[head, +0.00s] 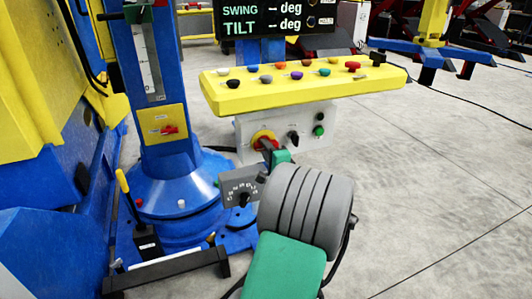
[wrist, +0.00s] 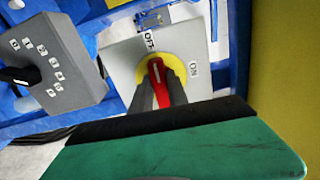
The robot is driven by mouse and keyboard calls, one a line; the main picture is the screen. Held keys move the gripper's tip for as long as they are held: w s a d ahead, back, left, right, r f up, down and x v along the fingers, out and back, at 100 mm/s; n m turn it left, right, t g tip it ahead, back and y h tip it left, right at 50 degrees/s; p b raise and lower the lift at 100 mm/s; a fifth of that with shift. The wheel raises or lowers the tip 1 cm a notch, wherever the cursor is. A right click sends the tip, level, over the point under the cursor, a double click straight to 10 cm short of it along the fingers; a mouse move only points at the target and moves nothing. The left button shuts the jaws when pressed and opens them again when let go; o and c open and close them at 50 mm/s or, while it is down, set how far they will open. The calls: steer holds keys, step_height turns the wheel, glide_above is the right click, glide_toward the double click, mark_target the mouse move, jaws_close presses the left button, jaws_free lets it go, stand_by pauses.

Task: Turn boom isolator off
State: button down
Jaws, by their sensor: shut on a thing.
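A rotary isolator with a red handle (wrist: 155,71) on a yellow disc (wrist: 177,60) is on a light grey box (wrist: 118,52) in the wrist view. The OFF mark is above the disc and the ON mark to its right. The handle's visible end points up toward OFF. I cannot read a boom label there.
A grey dial box (head: 242,186) is close to the left of my gripper. The yellow console (head: 300,88) with several knobs overhangs above. Another red handle (head: 170,130) on a yellow plate is on the blue column at left. Open floor (head: 430,190) lies right.

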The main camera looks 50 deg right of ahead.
steer(key=shift+n, duration=0.4)
steer(key=c, duration=1.3)
jaws_free()
steer(key=v, duration=0.8)
steer(key=shift+p, duration=0.3)
steer(key=shift+w, duration=0.1)
